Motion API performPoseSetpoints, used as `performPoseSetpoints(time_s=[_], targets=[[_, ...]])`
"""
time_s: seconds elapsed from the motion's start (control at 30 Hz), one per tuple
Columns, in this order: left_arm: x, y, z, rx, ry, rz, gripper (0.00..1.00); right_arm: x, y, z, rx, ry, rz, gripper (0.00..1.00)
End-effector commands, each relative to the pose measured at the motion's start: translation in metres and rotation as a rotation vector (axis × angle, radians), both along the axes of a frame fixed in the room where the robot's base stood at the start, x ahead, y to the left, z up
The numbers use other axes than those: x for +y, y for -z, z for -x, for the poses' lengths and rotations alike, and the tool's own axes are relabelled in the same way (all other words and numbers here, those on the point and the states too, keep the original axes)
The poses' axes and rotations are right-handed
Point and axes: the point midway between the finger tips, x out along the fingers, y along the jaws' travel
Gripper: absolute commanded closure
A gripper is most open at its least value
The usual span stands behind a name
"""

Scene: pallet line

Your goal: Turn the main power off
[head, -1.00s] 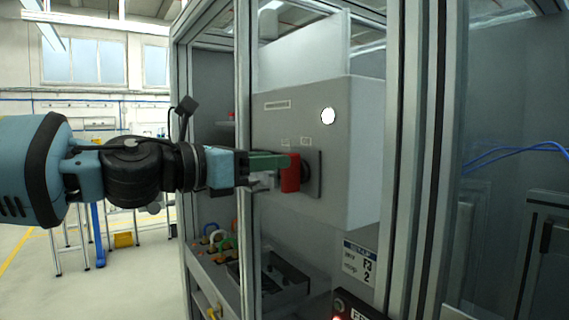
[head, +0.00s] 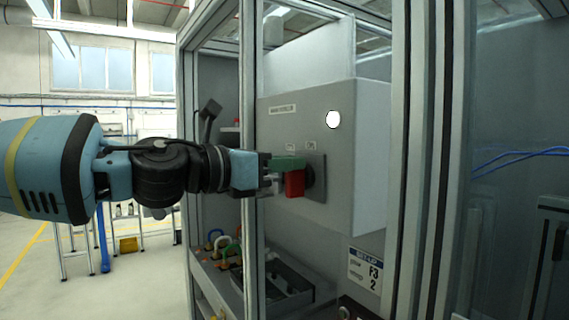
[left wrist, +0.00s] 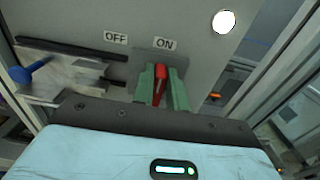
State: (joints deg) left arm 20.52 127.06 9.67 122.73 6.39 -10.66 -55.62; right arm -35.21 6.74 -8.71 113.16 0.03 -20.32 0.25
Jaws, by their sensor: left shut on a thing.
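The main power switch has a red handle (head: 294,184) on a dark plate (head: 317,176) on the front of a grey cabinet (head: 345,95). My left gripper (head: 285,168) reaches in from the left, shut on the handle. In the left wrist view the red handle (left wrist: 159,82) stands between the green fingers of my left gripper (left wrist: 163,90), slightly tilted. The ON label (left wrist: 164,43) is just above the handle, and the OFF label (left wrist: 115,38) is to its left. The fingers hide part of the handle. My right gripper is not in view.
A round white lamp (head: 333,119) is on the cabinet face. Aluminium frame posts (head: 247,130) stand close to my left arm. A shelf below holds a grey tray (head: 290,283) and several coloured padlock-like items. A sign (head: 365,265) hangs below the cabinet.

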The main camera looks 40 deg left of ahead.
Motion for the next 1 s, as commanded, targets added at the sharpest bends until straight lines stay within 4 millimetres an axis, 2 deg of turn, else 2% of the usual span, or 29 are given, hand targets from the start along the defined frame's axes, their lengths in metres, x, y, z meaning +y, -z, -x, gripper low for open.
performPoseSetpoints(time_s=[0.27, 0.47, 1.0], targets=[[0.001, 0.000, 0.000, 0.011, 0.000, 0.025, 1.00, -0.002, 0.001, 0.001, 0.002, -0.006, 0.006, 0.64], [0.003, 0.001, -0.001, 0.047, 0.001, 0.109, 1.00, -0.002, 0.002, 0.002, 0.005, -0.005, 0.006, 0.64], [0.014, 0.006, -0.006, 0.234, 0.000, 0.560, 1.00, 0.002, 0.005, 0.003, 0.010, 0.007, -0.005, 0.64]])
